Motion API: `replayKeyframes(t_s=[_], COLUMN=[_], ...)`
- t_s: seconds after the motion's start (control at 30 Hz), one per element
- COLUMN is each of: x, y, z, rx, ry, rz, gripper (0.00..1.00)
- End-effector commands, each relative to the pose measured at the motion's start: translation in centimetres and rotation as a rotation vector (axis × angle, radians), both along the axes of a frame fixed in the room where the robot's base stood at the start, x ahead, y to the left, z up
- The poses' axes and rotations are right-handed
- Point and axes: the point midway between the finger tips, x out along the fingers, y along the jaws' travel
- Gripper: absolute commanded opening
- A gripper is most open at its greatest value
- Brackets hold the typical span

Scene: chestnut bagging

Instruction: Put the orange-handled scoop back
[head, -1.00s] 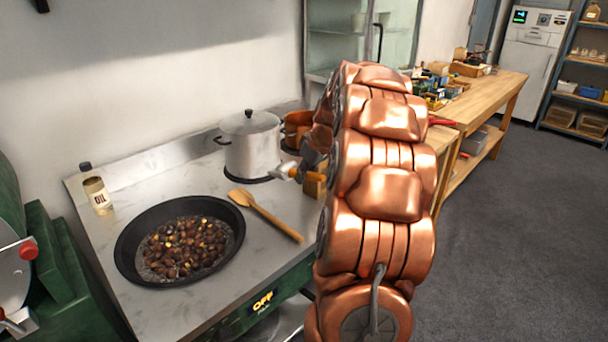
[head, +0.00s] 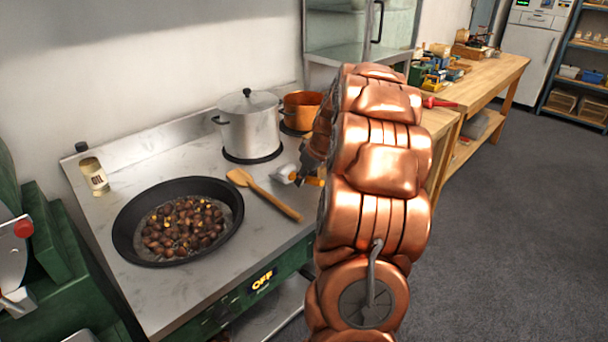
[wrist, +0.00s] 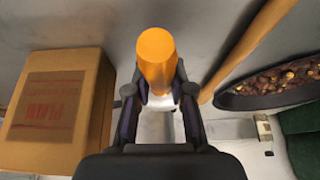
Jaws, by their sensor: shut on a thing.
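The orange-handled scoop (head: 286,174) shows its pale head over the steel counter, right beside the wooden spoon in the head view. My gripper (head: 308,172) is partly hidden behind my copper arm. In the wrist view the scoop's orange handle (wrist: 156,58) stands between the fingers of my gripper (wrist: 158,82), which is shut on it. The handle end points toward the wrist camera. Part of the pale scoop head shows below the handle. I cannot tell whether the scoop touches the counter.
A wooden spoon (head: 268,196) and a black pan (head: 125,228) of chestnuts lie on the counter (head: 200,290). A cardboard box (wrist: 55,110) is close left of my gripper in the wrist view.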

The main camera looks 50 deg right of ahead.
Motion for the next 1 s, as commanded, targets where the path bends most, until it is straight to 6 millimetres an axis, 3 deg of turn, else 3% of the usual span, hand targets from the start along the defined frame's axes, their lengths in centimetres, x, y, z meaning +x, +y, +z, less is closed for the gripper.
replayKeyframes(t_s=[0.93, 0.97, 1.0], x=[0.02, 0.01, 0.01], y=[0.04, 0.04, 0.04], z=[-0.97, -0.95, -0.90], rx=[0.000, 0.000, 0.000], ry=[0.000, 0.000, 0.000], rz=[0.001, 0.001, 0.001], gripper=[0.00, 0.23, 0.27])
